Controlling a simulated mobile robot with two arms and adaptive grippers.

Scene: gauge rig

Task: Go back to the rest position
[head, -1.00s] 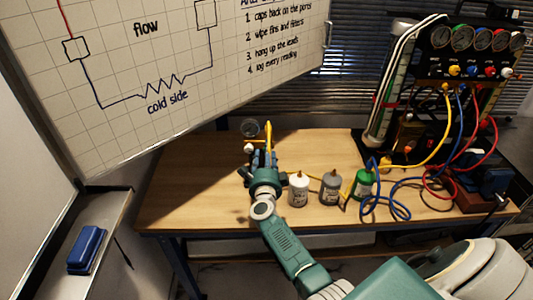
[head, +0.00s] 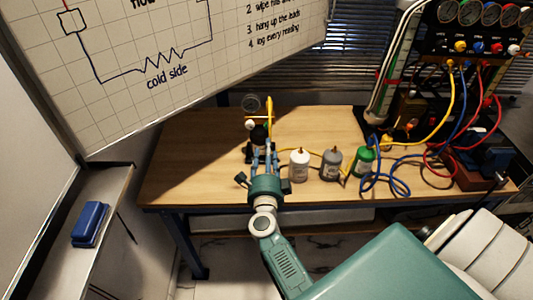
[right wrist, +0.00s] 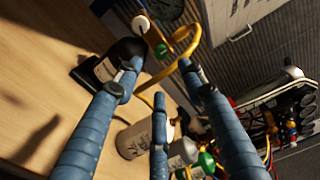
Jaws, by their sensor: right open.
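My right gripper (head: 264,160) is at the left part of the wooden bench (head: 195,165), with its arm reaching in from the bottom. Its blue fingers are spread and empty, also in the right wrist view (right wrist: 155,90). Just beyond the fingertips stands a black bottle-shaped piece (head: 259,134), partly hidden by the fingers; in the right wrist view (right wrist: 122,55) it shows a pale label. I cannot tell whether a finger touches it. My left gripper is not in view.
A gauge (head: 251,104) and yellow hose (head: 270,115) stand behind it. White (head: 299,166), grey (head: 331,165) and green (head: 363,161) bottles stand right of the gripper. Blue hoses (head: 385,183) lie farther right, below the gauge panel (head: 475,45). A whiteboard (head: 120,100) stands left.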

